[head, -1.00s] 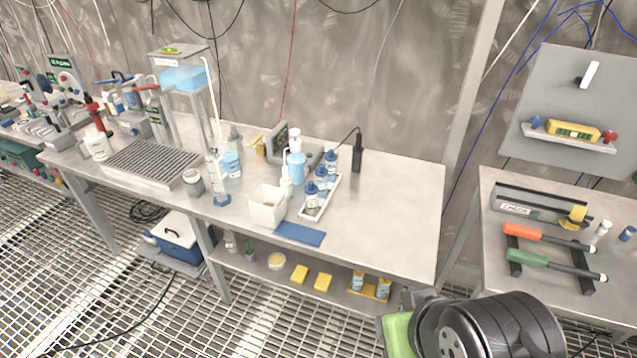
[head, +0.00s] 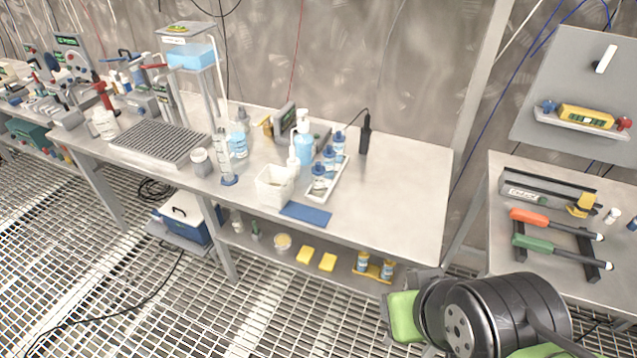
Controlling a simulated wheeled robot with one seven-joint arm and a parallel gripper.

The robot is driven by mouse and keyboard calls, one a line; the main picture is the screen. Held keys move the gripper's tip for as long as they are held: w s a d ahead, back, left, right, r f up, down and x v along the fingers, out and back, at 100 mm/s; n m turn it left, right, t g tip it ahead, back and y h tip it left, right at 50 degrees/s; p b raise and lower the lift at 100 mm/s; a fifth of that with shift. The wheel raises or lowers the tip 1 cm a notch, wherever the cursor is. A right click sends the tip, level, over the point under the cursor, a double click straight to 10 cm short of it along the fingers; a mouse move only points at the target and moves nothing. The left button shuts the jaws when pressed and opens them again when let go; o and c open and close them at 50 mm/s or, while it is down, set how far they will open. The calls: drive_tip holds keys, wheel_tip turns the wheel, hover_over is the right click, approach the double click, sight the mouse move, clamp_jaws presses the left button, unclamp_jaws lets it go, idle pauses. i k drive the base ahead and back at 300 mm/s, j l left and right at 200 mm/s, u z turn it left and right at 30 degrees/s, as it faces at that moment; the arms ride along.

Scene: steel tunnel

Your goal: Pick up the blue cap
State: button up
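A small blue cylinder (head: 632,225), possibly a blue cap, stands at the right edge of the head view on the right table (head: 545,258), partly cut off by the frame. A white cylinder (head: 612,215) stands to its left. Several small bottles with blue caps (head: 328,151) stand in a white tray (head: 341,182) on the long left bench. Which of these is the task's cap I cannot tell. My black and green arm links fill the bottom right, in front of the right table. My gripper is out of view.
An orange-handled tool (head: 535,219) and a green-handled tool (head: 540,244) lie on a black rack on the right table. A grey and yellow device (head: 545,192) lies behind them. The long bench (head: 400,215) is bare at its right end. A post stands between bench and table.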

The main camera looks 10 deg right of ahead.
sight(317, 169)
drive_tip(key=i+j+u, duration=0.1)
drive_tip(key=i+u, duration=0.7)
drive_tip(key=i+l+u, duration=0.2)
drive_tip(key=i+u, duration=0.2)
drive_tip(key=i, duration=0.15)
